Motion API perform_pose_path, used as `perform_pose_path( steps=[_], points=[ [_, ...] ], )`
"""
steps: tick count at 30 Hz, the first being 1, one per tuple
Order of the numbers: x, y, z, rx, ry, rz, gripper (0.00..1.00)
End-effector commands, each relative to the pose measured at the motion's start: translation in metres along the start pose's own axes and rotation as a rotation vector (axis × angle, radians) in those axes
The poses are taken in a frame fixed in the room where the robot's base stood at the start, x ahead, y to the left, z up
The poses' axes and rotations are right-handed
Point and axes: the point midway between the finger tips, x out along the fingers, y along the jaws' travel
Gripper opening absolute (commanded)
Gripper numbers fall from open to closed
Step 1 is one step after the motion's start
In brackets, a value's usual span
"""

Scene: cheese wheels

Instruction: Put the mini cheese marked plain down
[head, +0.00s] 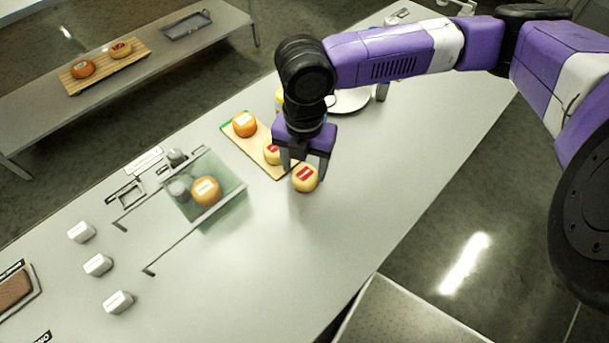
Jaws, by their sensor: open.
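A small pale yellow cheese (305,179) with a red label sits at the right edge of the wooden board (282,173). I cannot tell whether it rests on the board or on the table. My gripper (305,171) points down over it, open, with a finger on each side. Its label writing is too small to read. Another pale cheese with a red label (271,152) stands on the board, partly behind my gripper. An orange cheese (244,124) with a white label stands at the board's far end.
A greenish clear tray (228,189) holds an orange cheese (206,191) and grey weights. Several white blocks (98,265) stand at left. A back bench (130,85) holds two more cheeses on a board. The grey table (260,270) is clear in front and to the right.

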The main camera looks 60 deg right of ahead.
Motion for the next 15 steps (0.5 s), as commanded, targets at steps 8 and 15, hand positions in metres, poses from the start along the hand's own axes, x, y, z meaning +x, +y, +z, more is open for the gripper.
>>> perform_pose_path(
  steps=[8,15],
  points=[
    [0.032,-0.001,0.001,0.000,0.001,0.000,0.60],
    [0.034,-0.001,0.001,0.000,0.000,0.001,0.60]
  ],
)
